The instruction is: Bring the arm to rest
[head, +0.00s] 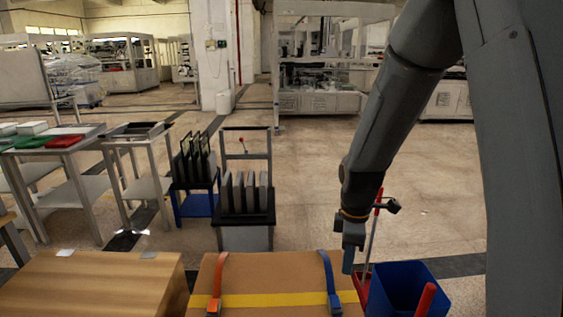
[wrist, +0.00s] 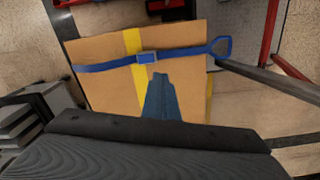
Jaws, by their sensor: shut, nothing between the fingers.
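My arm hangs down from the upper right in the head view. My gripper (head: 348,262) points downward near the right edge of a cardboard box (head: 265,275). In the wrist view my gripper (wrist: 159,80) shows as dark blue fingers closed together, with nothing between them. The box (wrist: 190,90) lies beyond the fingertips, with yellow tape (wrist: 135,42) and a blue strap (wrist: 105,64) with a buckle. In the head view the blue strap (head: 329,280) is just left of my gripper, and an orange strap (head: 219,279) crosses the box's left side. I cannot tell the height gap.
A blue bin (head: 400,287) with a red handle stands right of the box. A wooden surface (head: 90,285) is at the lower left. A black rack (head: 246,219) holding grey panels stands behind the box, with tables (head: 85,142) to the left. Open floor lies behind my gripper.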

